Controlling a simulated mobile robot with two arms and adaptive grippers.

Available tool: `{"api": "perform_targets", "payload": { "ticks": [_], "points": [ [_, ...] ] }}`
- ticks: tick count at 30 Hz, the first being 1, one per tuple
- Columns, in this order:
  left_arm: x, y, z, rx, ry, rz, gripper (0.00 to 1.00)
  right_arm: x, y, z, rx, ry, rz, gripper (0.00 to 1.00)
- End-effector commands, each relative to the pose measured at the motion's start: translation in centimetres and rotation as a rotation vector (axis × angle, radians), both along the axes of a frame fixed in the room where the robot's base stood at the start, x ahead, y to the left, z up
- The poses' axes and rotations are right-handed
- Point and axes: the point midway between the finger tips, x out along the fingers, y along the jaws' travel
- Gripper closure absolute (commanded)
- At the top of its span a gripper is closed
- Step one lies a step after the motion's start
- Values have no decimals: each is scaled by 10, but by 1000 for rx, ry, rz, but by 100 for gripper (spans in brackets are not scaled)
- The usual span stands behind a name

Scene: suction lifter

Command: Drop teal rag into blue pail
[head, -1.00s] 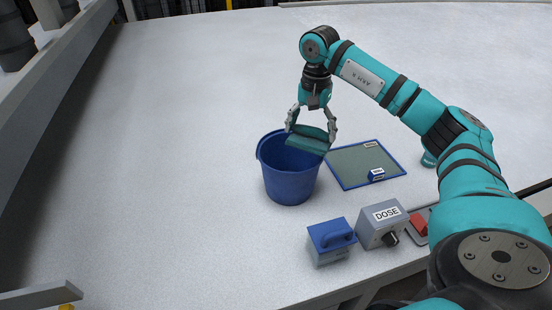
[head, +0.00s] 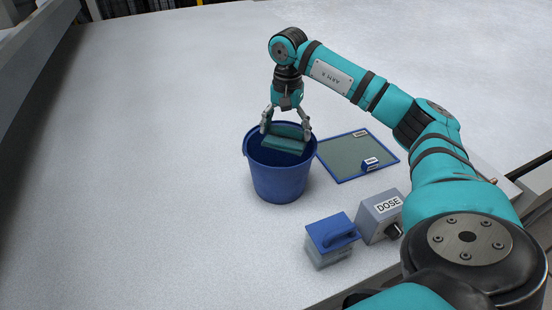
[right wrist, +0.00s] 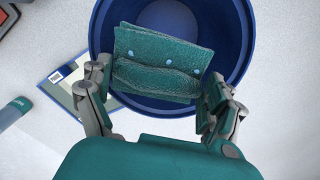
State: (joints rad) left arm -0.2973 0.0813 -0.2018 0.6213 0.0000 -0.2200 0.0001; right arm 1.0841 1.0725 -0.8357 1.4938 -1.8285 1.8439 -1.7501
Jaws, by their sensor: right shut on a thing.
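The teal rag (head: 283,144) is folded and held between the fingers of my right gripper (head: 286,130), which is shut on it. The rag hangs over the mouth of the blue pail (head: 279,184), which stands upright on the pale surface. In the right wrist view the rag (right wrist: 158,62) lies across the pail's opening, with the round blue rim (right wrist: 246,50) around and below it. The right gripper's fingers (right wrist: 160,95) sit at the rag's two sides. The pail's floor is partly hidden by the rag. My left gripper is not in view.
A blue-edged grey-green mat (head: 345,163) with a small blue block (head: 370,164) lies right of the pail. The surface left of the pail is clear.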

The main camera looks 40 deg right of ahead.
Motion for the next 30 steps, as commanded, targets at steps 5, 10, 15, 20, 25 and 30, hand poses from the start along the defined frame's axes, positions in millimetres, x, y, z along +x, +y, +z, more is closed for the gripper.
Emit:
{"api": "perform_targets", "payload": {
  "ticks": [5,10,15,20,25,30],
  "points": [
    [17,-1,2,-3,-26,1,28,0,0,1,0,-1,0,41],
    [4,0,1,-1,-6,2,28,0,0,0,0,-1,0,0],
    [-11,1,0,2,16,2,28,0,0,0,0,0,0,0],
    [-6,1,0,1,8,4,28,1,0,6,0,-2,0,0],
    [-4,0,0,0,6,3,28,1,0,34,1,-6,0,0],
    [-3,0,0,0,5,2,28,2,0,74,-1,-6,1,0]
  ]
}}
